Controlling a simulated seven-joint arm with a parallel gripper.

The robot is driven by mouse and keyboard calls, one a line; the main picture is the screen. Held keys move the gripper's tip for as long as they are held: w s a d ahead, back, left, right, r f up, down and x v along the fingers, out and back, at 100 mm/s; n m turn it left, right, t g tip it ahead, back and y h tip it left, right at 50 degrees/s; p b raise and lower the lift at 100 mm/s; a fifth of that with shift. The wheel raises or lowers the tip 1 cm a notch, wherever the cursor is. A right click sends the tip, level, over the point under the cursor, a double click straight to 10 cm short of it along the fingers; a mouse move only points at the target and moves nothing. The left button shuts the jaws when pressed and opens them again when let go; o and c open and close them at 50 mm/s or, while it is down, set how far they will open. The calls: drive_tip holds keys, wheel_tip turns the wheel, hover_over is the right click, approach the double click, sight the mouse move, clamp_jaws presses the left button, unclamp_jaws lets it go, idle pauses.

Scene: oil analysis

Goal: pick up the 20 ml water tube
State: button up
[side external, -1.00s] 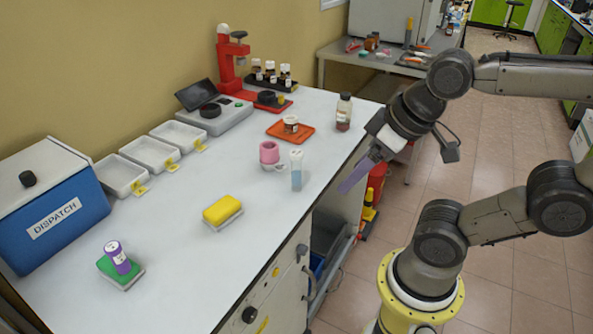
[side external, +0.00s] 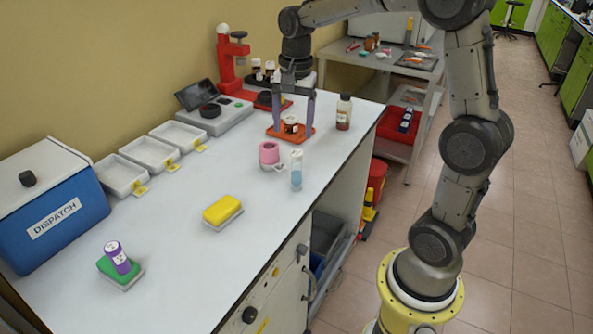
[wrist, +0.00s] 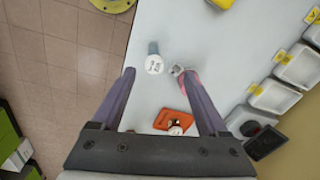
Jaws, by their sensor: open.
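The water tube (side external: 296,172) is clear with pale blue liquid and a white cap. It stands upright on the white bench near its front edge, beside a pink cup-like holder (side external: 269,152). In the wrist view the tube (wrist: 153,57) shows its marked white cap from above, just beyond the fingertips. My gripper (side external: 292,132) is open, empty and pointing down. In the side view it appears over the orange tray, behind the tube. In the wrist view my gripper (wrist: 158,74) has its right finger partly covering the pink holder (wrist: 189,76).
The orange tray (side external: 273,132) holds a small brown jar (side external: 291,123). A dark-red bottle (side external: 344,112) stands to its right. A yellow sponge-like block (side external: 222,209) lies left of the tube. White trays (side external: 150,152) line the wall.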

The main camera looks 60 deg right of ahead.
sight(296, 176)
drive_tip(key=shift+m+g, duration=0.3)
drive_tip(key=shift+g, duration=0.1)
drive_tip(key=f, duration=0.1)
drive_tip(key=d+f, duration=0.2)
drive_tip(key=shift+f, duration=0.35)
wheel_tip(296, 176, down, 7)
drive_tip(key=shift+r, duration=0.1)
drive_tip(key=shift+w+f, duration=0.1)
drive_tip(key=shift+f, duration=3)
clamp_jaws()
